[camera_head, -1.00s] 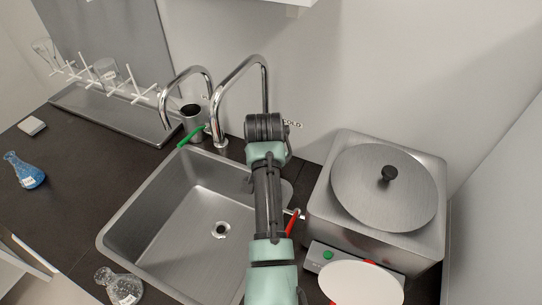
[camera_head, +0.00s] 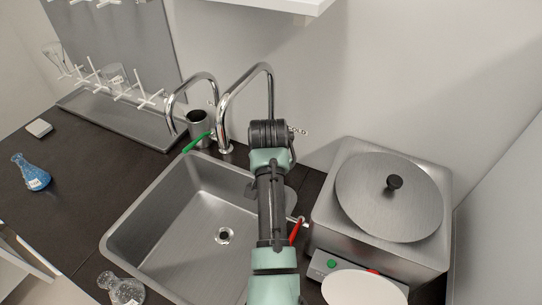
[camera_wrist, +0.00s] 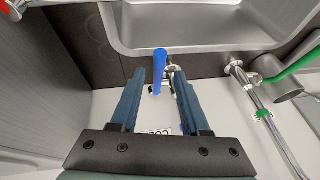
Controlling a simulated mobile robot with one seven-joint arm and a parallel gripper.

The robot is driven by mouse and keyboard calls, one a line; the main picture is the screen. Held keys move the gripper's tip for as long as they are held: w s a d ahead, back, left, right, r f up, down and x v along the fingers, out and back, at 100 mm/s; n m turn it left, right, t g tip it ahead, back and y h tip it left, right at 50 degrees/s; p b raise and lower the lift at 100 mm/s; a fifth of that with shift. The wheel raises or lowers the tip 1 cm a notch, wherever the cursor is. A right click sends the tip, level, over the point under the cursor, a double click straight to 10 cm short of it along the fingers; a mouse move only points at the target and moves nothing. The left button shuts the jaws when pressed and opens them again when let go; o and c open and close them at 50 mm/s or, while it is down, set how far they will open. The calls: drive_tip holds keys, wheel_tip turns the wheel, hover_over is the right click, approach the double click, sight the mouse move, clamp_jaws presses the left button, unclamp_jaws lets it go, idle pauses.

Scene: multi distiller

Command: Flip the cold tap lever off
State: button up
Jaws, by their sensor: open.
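The blue lever (camera_wrist: 160,66), the cold tap's by its colour, shows in the wrist view on a small metal valve behind the sink edge. It lies between the two fingers of my gripper (camera_wrist: 158,82), which are open on either side of it. A gap shows on the left; I cannot tell whether the right finger touches the valve. In the head view my arm hides the blue lever and my fingers. A green lever (camera_head: 197,142) sits on another tap beside the tall curved spouts (camera_head: 247,92). It also shows in the wrist view (camera_wrist: 296,66).
The steel sink (camera_head: 185,205) lies left of my arm. A red lever (camera_head: 296,232) and a steel bath with a round lid (camera_head: 380,200) are on the right. A blue flask (camera_head: 33,175) and a clear flask (camera_head: 122,290) stand on the counter. The wall is close behind.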

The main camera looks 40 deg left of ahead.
drive_tip(key=v, duration=1.2)
drive_tip(key=shift+r, duration=0.2)
drive_tip(key=shift+s+d, duration=0.1)
drive_tip(key=w+d+r+t+y, duration=0.1)
drive_tip(key=w+d+r+t, duration=0.25)
drive_tip(key=r, duration=0.45)
drive_tip(key=w+d+r+t+y, duration=0.1)
drive_tip(key=w+d+r+t, duration=0.2)
drive_tip(key=r, duration=0.4)
drive_tip(key=w+d+r+t+y, duration=0.1)
drive_tip(key=d+r+t, duration=0.2)
drive_tip(key=r+t, duration=0.35)
drive_tip(key=s+d+r+t+h, duration=0.2)
drive_tip(key=s+d+r, duration=0.3)
drive_tip(key=r, duration=0.3)
drive_tip(key=s+d+r+m+t+h, duration=0.1)
drive_tip(key=s+d+r+t+h, duration=0.1)
drive_tip(key=s+d+r+t, duration=0.3)
drive_tip(key=s+d+r+t+h, duration=0.1)
drive_tip(key=s+d+r+t, duration=0.2)
drive_tip(key=r, duration=0.8)
drive_tip(key=s+d, duration=0.2)
drive_tip(key=d, duration=0.2)
drive_tip(key=shift+s+h, duration=0.25)
drive_tip(key=shift+h, duration=0.15)
